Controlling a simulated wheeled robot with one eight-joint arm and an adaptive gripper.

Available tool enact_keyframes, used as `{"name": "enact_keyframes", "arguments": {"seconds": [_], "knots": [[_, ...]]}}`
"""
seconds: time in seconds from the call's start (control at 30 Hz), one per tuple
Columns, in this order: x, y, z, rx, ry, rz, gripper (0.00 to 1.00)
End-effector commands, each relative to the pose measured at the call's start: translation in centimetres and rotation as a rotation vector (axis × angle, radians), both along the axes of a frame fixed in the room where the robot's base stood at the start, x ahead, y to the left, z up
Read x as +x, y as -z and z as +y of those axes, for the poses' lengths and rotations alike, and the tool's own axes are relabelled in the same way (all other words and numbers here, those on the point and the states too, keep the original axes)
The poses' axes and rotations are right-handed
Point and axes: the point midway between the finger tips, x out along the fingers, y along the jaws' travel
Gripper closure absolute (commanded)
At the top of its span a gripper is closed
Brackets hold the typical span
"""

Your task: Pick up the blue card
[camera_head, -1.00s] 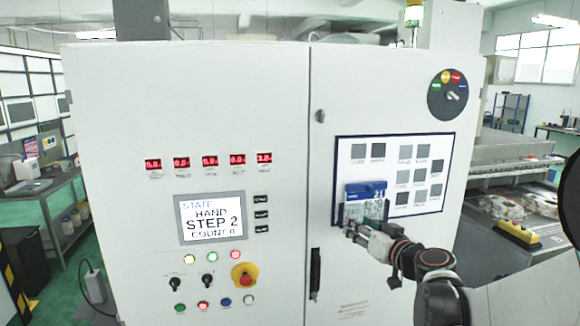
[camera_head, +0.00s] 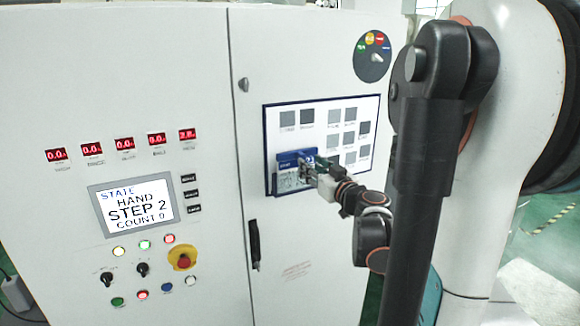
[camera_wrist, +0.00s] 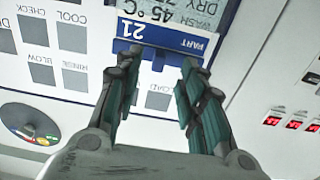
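The blue card (camera_head: 287,161) is at the lower left of the white, blue-edged board (camera_head: 331,108) on the cabinet door. It has a blue header strip and a pale printed lower part. In the wrist view the card (camera_wrist: 199,42) appears upside down, with "PART 21" on its blue strip. My gripper (camera_head: 309,168) is in front of the card and overlaps its right part in the head view. In the wrist view the fingers of my gripper (camera_wrist: 162,60) are apart, their tips near the blue strip. I cannot tell whether they touch it.
Grey labelled squares (camera_head: 349,115) cover the rest of the board. A black door handle (camera_head: 254,245) is below left of the board. The control screen (camera_head: 135,207), buttons and a red emergency stop (camera_head: 183,258) are on the left door. A round dial (camera_head: 373,56) is at upper right.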

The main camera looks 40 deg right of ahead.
Motion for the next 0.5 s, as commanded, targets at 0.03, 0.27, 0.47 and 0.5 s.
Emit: {"name": "enact_keyframes", "arguments": {"seconds": [0.03,0.27,0.47,0.5], "knots": [[0.3,0.0,0.0,0.0,-0.001,0.0,0.63],[1.7,-0.1,-0.4,0.0,-0.001,0.0,0.63],[4.5,-0.1,-1.2,0.0,-0.001,0.0,0.63],[4.9,-0.1,-1.3,0.0,-0.001,0.0,0.63]]}}
